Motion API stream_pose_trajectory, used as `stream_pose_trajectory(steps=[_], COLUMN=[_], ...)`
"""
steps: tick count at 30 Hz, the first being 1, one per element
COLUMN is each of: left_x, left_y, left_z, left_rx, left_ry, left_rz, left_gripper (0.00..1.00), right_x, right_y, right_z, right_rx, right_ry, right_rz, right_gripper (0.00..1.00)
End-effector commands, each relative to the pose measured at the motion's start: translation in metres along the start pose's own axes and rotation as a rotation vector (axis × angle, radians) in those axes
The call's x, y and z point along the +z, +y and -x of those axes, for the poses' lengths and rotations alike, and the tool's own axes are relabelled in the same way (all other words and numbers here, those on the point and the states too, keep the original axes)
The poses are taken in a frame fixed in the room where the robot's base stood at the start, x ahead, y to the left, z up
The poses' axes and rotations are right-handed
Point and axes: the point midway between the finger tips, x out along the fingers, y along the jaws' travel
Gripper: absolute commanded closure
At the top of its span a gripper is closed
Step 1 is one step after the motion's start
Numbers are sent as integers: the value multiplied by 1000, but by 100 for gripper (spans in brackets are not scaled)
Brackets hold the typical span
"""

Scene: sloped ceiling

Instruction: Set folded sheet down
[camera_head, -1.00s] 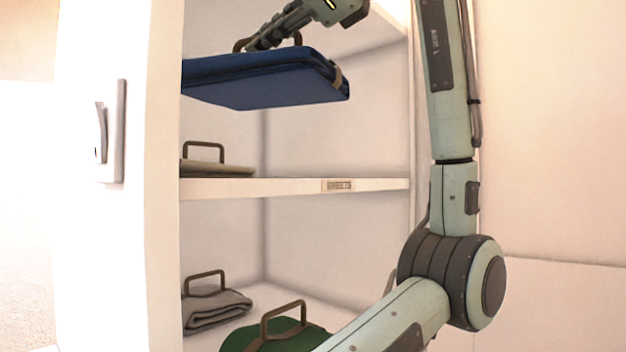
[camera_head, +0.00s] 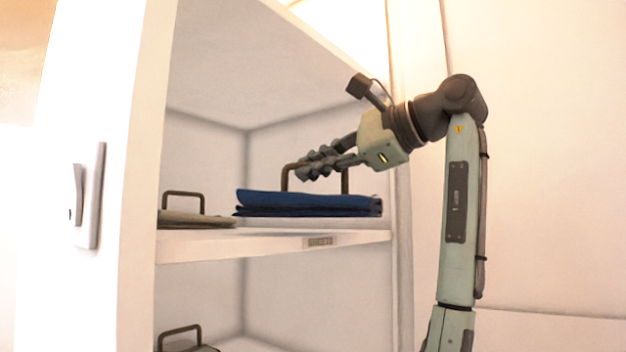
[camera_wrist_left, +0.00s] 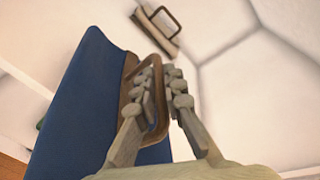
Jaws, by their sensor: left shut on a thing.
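The folded sheet (camera_head: 310,203) is a dark blue flat bundle with a brown handle (camera_head: 285,178) standing up from it. It lies level at the surface of the upper shelf (camera_head: 275,242); I cannot tell whether its underside touches fully. My left gripper (camera_head: 302,170) reaches in from the right and is shut on the handle. In the left wrist view the blue sheet (camera_wrist_left: 85,105) fills the left and my left gripper's fingers (camera_wrist_left: 165,90) close around the brown handle. My right gripper is not in view.
A beige folded item (camera_head: 195,219) with a handle lies left of the sheet on the same shelf. It shows in the left wrist view (camera_wrist_left: 160,30) too. Another handled item (camera_head: 185,342) is on the shelf below. The cabinet's left side panel (camera_head: 140,150) stands close by.

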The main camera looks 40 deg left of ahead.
Motion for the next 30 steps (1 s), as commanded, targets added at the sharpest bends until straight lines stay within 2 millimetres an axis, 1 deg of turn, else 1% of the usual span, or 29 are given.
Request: stream_pose_trajectory(steps=[1,4,8,16,17,21,22,30], left_x=[-5,-10,-11,-12,-13,-12,-12,-12], left_y=[8,17,19,21,21,21,21,20], left_z=[-2,-4,-5,-5,-6,-6,-6,-5], left_rx=[-1,-2,-2,-2,0,0,0,0], left_ry=[-1,-1,-1,-1,0,0,0,0], left_rz=[-1,0,0,-1,-1,-1,-1,-1], left_gripper=[100,100,100,100,90,72,70,70], right_x=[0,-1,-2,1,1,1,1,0], right_y=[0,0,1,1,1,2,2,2], right_z=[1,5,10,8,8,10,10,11], right_rx=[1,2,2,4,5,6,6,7], right_ry=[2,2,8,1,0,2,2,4], right_rz=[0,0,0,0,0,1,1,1], right_gripper=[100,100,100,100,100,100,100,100])
